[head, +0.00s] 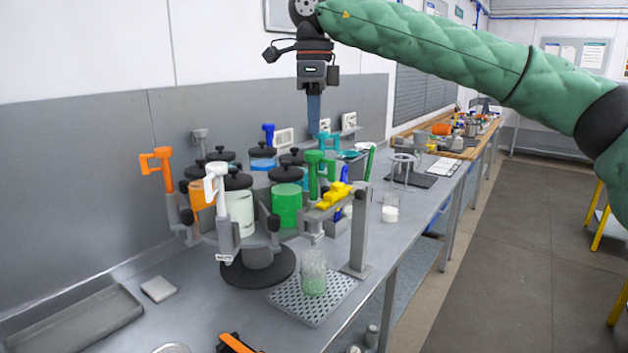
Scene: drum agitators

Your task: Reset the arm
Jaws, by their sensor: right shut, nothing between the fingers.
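My right arm (450,52) is sleeved in quilted green and reaches in from the right across the top. My right gripper (313,118) points straight down, shut and empty, above the back of the drum group. Below it stand lidded drums on a carousel, including a green drum (287,203), a white drum (238,208) and an orange drum (200,195). Upright levers stand around them: orange (164,167), white (218,190), green (314,170) and blue (268,133). The fingertips look close to a teal lever (323,142); contact cannot be told.
A glass beaker with green contents (314,280) stands on a perforated tray (290,300). A white-filled container (390,208) stands near a ring stand (404,165). A grey tray (75,322) lies at front left.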

